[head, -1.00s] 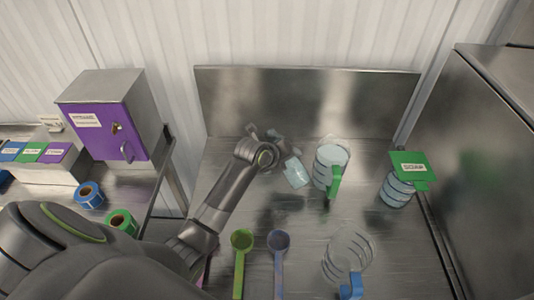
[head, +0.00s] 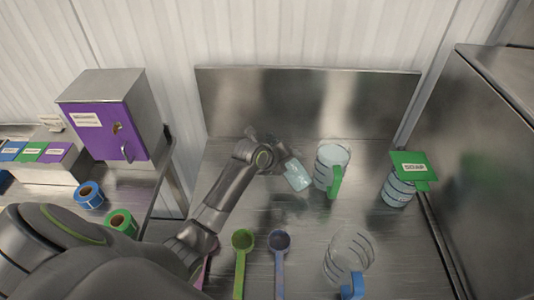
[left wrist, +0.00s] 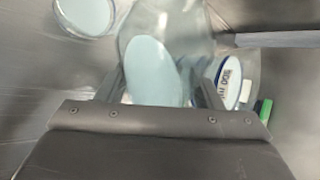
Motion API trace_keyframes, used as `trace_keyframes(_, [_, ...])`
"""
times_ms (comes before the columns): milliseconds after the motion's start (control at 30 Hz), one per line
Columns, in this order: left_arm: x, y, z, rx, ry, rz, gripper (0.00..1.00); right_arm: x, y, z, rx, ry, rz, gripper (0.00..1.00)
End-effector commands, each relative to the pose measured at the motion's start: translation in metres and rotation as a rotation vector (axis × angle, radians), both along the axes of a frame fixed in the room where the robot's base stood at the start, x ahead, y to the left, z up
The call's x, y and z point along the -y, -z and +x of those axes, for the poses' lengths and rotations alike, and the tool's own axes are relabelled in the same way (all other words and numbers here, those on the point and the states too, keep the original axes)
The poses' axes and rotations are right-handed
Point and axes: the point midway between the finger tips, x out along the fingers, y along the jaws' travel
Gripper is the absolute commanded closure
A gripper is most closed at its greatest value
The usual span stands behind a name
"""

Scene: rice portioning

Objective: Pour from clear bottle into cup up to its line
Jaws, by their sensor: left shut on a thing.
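My left gripper (head: 282,162) is shut on a clear bottle (head: 298,177) with pale blue liquid in it. The bottle is tilted toward the lower right, left of the clear cup with a green handle (head: 335,184). The left wrist view shows the bottle's liquid (left wrist: 155,72) between my fingers. The green-handled cup has dark lines and pale contents. A second clear cup with a blue handle (head: 351,287) stands at the front, has dark lines and looks empty. I cannot see a stream of liquid. My right gripper is out of view.
A lined clear container (head: 397,193) under a green label card (head: 410,168) stands at the right. A metal backsplash (head: 300,100) closes the rear. A steel cabinet (head: 490,170) bounds the right.

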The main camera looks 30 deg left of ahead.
Motion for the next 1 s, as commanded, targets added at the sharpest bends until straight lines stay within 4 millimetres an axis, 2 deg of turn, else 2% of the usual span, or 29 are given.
trace_keyframes(1000, [0.0020, 0.0018, 0.0000, -0.016, 0.001, -0.058, 0.75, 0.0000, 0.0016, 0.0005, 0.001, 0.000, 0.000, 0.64])
